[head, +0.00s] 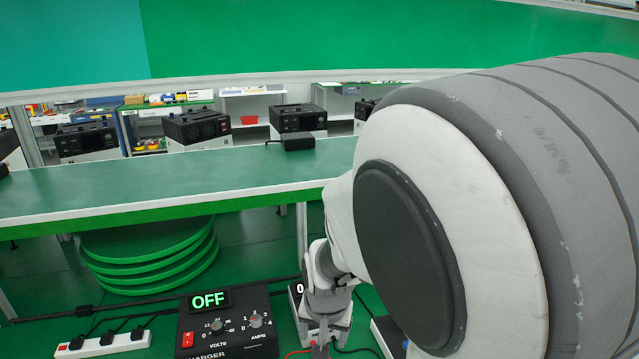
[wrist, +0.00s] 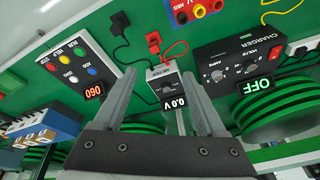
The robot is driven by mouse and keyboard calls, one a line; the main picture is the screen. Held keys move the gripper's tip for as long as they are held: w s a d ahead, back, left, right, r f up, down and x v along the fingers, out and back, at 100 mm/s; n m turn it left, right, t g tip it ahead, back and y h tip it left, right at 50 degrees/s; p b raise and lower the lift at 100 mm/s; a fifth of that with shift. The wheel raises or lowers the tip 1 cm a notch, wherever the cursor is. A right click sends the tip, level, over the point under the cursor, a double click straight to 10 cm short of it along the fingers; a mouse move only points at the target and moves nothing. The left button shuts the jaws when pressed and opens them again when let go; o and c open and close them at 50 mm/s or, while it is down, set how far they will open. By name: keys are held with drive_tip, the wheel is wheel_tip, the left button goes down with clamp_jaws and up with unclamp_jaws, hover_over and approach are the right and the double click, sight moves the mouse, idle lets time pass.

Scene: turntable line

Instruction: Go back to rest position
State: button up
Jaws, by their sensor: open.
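My gripper (wrist: 158,76) is open in the wrist view, its two grey fingers apart with nothing gripped between them. Past the fingertips is a small grey meter box (wrist: 166,90) reading 0.0 V. In the head view my gripper (head: 322,335) hangs low at the bottom, right of the charger (head: 225,318), which reads OFF. My large arm link covers the right side of the head view, and the fingertips are cut off or hard to make out there. The charger also shows at the right of the wrist view (wrist: 240,62), apart from the fingers.
A white power strip (head: 102,343) lies left of the charger. A button box (wrist: 77,62) reading 060 and red and black leads surround the meter. Stacked green discs (head: 150,262) sit under a green-topped bench (head: 180,185), which bears a small black box (head: 290,142).

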drive_tip(key=s+d+r+n+t, duration=0.2)
drive_tip(key=s+d+r, duration=1.1)
drive_tip(key=s+r, duration=0.3)
drive_tip(key=shift+d+r, duration=0.15)
drive_tip(key=shift+r, duration=0.25)
